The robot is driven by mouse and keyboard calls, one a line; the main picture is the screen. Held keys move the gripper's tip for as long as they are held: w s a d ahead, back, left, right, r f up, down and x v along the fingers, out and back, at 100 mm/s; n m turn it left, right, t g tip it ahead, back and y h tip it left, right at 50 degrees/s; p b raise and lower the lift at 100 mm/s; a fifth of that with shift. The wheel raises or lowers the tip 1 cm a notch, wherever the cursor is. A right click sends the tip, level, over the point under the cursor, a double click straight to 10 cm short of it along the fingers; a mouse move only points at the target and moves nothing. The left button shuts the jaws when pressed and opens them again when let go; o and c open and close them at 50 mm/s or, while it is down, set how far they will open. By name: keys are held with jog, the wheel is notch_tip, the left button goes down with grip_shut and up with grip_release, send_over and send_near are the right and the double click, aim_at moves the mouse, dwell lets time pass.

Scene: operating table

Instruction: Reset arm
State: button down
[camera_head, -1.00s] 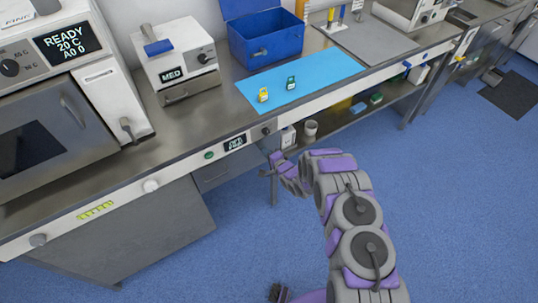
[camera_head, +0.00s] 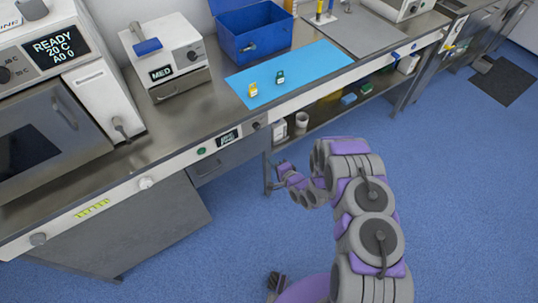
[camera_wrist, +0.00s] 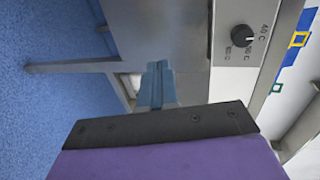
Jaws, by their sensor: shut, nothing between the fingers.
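My gripper (camera_head: 279,173) is in front of the bench, below the level of its top, at the end of my purple and grey arm. In the wrist view my gripper (camera_wrist: 157,86) has its two blue-grey fingers together with nothing between them. Past the fingers, the wrist view shows the bench's grey front and a dial (camera_wrist: 243,37) marked in degrees. The gripper touches nothing that I can see.
The blue floor (camera_head: 470,190) at right is clear.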

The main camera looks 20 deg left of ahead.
jog(key=w+d+r+n+h, duration=0.3)
jog(key=w+d+r+h, duration=0.3)
jog(key=d+r, duration=0.5)
jog(key=s+d+r+n+g+h, duration=0.1)
jog(key=s+d+r+g+h, duration=0.3)
jog(key=d+r, duration=0.9)
jog(key=s+d+r+g+h, duration=0.1)
jog(key=s+d+r, duration=0.25)
jog(key=s, duration=0.25)
jog(key=s+d+r+n+g+h, duration=0.1)
jog(key=s+d+r, duration=0.1)
jog(key=s+r, duration=0.3)
jog(key=s+d+r+g+h, duration=0.1)
jog(key=s+d+r, duration=0.15)
jog(key=s, duration=0.45)
jog(key=s+a+r+n+g+y, duration=0.1)
jog(key=s+r, duration=0.3)
jog(key=s, duration=0.8)
jog(key=s+a+r+n+g, duration=0.1)
jog(key=s+r+n+g, duration=0.1)
jog(key=s, duration=1)
jog(key=shift+a+r+g+y, duration=0.4)
jog(key=shift+r+g, duration=0.2)
jog(key=shift+r, duration=0.35)
jog(key=c, duration=1.8)
grip_release()
